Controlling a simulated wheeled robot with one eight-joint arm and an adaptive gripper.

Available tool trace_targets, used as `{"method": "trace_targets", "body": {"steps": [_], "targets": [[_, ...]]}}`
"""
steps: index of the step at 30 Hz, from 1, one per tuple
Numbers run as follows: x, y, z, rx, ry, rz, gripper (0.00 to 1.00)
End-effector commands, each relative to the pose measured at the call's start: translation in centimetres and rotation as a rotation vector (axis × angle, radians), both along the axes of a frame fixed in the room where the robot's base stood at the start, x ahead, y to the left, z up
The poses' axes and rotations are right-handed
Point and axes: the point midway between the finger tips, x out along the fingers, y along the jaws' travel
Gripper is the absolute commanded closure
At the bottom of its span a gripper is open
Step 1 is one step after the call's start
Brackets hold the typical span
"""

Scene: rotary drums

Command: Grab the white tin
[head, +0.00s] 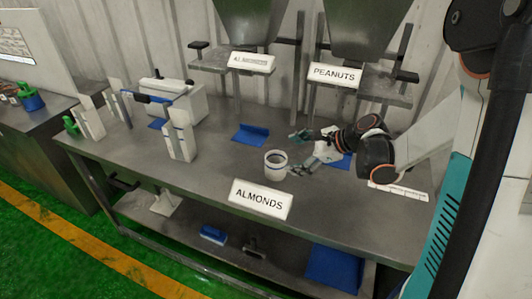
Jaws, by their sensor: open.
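The white tin (276,165) stands upright on the grey metal table, behind the ALMONDS sign. It looks like a short round can with a dark inside and a grey band. My gripper (297,153) comes in from the right at low height. Its fingers are spread open and point left, with one finger behind the tin and the other close to the tin's right side. I cannot tell whether a finger touches the tin.
The ALMONDS sign (261,199) stands at the table's front edge. The PEANUTS sign (335,75) hangs under a hopper behind my arm. A blue bracket (250,135) lies behind the tin. A white machine (172,104) stands at the left. The table (215,180) is clear left of the tin.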

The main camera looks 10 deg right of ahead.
Motion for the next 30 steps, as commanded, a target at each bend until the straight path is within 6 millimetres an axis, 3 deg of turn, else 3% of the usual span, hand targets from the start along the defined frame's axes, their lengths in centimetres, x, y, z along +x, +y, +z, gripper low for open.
{"method": "trace_targets", "body": {"steps": [6,14,19,30], "targets": [[1.2,-4.1,-3.0,0.279,0.091,-0.152,0.20],[1.0,-6.3,-5.0,0.460,0.148,-0.229,0.20],[1.7,-5.6,-5.8,0.484,0.156,-0.234,0.20],[5.5,-1.1,-8.3,0.479,0.154,-0.233,0.20]]}}
